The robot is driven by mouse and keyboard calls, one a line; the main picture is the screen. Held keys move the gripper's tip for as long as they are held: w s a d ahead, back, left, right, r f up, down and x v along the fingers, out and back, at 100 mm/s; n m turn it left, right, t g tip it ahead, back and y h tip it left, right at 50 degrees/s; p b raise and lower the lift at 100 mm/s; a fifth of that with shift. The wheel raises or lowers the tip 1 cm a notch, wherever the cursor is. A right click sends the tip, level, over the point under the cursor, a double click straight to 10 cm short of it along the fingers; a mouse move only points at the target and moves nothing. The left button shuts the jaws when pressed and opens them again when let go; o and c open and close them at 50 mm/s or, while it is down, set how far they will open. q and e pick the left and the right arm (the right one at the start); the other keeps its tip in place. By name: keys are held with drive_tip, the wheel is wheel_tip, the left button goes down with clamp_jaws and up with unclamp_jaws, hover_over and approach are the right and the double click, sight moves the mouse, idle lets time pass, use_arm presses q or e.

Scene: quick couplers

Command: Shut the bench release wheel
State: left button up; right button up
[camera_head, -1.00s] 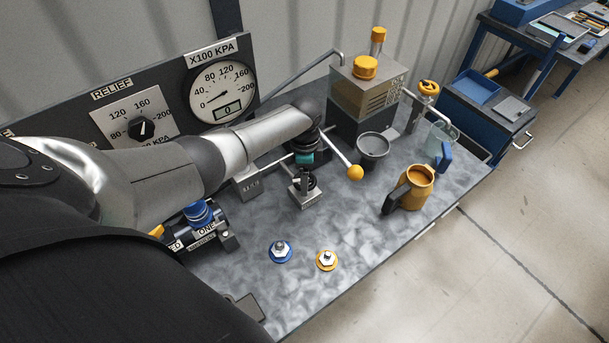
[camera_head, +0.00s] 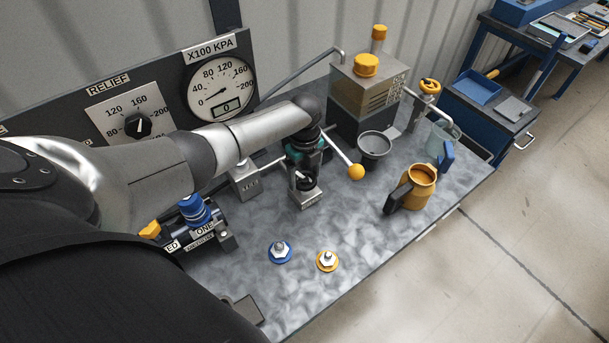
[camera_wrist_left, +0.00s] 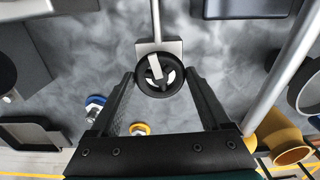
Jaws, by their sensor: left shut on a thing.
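The bench release wheel (camera_wrist_left: 158,88) is a small black handwheel with pale spokes on a grey block. In the left wrist view it sits between my left fingertips (camera_wrist_left: 160,76), one finger at each side of its rim. In the head view the wheel (camera_head: 307,184) shows below my left gripper (camera_head: 305,170), which points down from above. The left gripper is shut on the wheel, which stays on its block. My right gripper is in neither view.
A lever with a yellow knob (camera_head: 355,172) and a dark cup (camera_head: 374,148) are close right of the gripper. A yellow jug (camera_head: 420,183) stands farther right. Blue (camera_head: 280,252) and orange (camera_head: 327,261) fittings sit in front. A gauge panel (camera_head: 160,83) stands behind.

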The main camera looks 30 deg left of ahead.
sight(305, 178)
use_arm(q)
drive_tip(key=shift+m, duration=1.2)
drive_tip(key=o, duration=1.2)
wheel_tip(305, 178, up, 15)
drive_tip(key=shift+r+p, duration=0.15)
drive_tip(key=shift+p, duration=0.15)
